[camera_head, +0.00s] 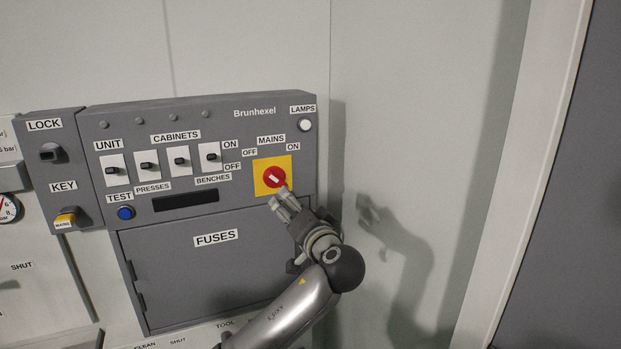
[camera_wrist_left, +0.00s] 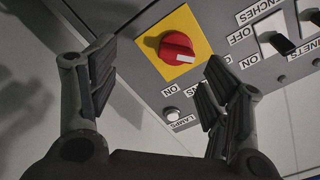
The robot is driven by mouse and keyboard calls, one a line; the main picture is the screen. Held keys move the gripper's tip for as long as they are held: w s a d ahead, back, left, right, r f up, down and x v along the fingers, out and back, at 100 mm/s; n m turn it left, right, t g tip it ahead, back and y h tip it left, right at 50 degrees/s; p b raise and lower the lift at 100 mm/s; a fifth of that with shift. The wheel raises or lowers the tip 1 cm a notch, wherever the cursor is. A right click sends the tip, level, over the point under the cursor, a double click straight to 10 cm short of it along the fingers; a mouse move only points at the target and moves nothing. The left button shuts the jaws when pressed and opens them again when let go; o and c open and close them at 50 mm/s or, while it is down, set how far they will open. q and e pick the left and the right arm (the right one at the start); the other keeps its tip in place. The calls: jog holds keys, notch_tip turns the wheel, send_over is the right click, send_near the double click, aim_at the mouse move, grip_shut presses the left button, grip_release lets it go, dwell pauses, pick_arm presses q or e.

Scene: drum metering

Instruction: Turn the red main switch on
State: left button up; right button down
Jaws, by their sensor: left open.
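The red main switch (camera_head: 275,177) is a round red knob on a yellow square plate, below the MAINS label on the grey panel. OFF is marked at its upper left and ON at its upper right. In the left wrist view the red knob (camera_wrist_left: 172,45) has a white mark that points toward the OFF side. My left gripper (camera_head: 283,197) is just in front of and below the knob. In its wrist view the left gripper (camera_wrist_left: 162,62) has its fingers spread and nothing between them; the knob is ahead of the gap. My right gripper is out of view.
A KEY switch (camera_head: 66,218) is at left. Bare wall lies right of the panel.

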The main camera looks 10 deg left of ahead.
aim_at(280, 180)
pick_arm(q)
jog(key=shift+n+y, duration=0.3)
jog(key=w+a+r+p, duration=0.1)
jog(key=w, duration=0.1)
jog(key=w+a+r+p, duration=0.1)
jog(key=w+a, duration=0.1)
jog(key=w+a+r+p, duration=0.1)
jog(key=w+p, duration=0.1)
jog(key=shift+w+a+r, duration=0.15)
jog(key=shift+w+r, duration=0.15)
jog(key=shift+r, duration=0.05)
jog(key=shift+x, duration=1.05)
jog(key=shift+f, duration=0.15)
jog(key=c, duration=1)
